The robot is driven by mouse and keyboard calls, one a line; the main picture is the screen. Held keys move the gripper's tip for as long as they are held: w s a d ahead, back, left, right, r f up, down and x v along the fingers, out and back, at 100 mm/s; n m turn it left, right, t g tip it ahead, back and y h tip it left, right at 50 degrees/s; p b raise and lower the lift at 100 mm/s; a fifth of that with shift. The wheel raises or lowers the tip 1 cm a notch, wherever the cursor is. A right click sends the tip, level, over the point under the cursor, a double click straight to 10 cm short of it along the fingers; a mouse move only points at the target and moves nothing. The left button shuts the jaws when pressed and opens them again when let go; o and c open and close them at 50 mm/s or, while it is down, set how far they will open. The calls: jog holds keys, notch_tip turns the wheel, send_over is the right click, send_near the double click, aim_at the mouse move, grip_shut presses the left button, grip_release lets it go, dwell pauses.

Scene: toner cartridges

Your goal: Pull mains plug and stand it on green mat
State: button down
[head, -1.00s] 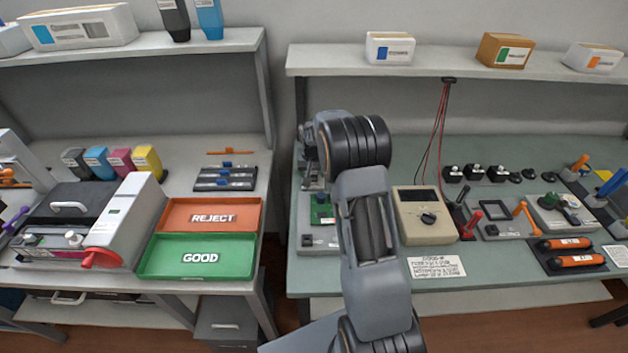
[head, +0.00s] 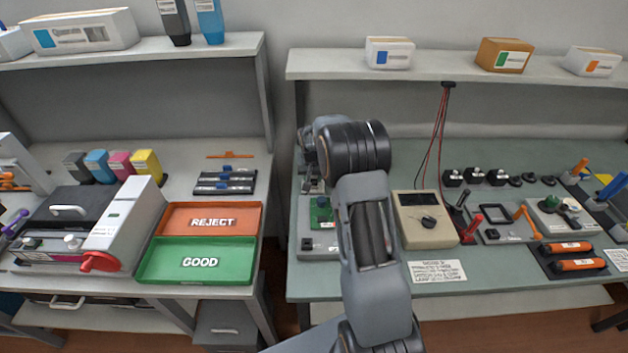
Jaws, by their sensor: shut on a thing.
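My gripper (head: 309,178) is mostly hidden behind my own wrist, and only a dark sliver shows left of it. It is down over the back left of the right-hand bench, behind the grey fixture with a green board (head: 320,212). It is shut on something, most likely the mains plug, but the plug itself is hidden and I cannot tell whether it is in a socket. The right bench has a grey-green top (head: 450,273), which may be the green mat; no separate mat is clear.
A beige meter (head: 424,217) stands right of my arm, with red leads (head: 440,130) hanging behind it. A shelf (head: 450,69) with boxes overhangs the back. Orange rollers (head: 566,247) lie at the right. Red and green trays (head: 205,262) are on the left bench.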

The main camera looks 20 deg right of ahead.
aim_at(313, 178)
jog(key=shift+r+p, duration=1.5)
jog(key=shift+r, duration=1.15)
dwell(1.3)
jog(key=shift+r+p, duration=1.1)
jog(key=shift+r, duration=0.8)
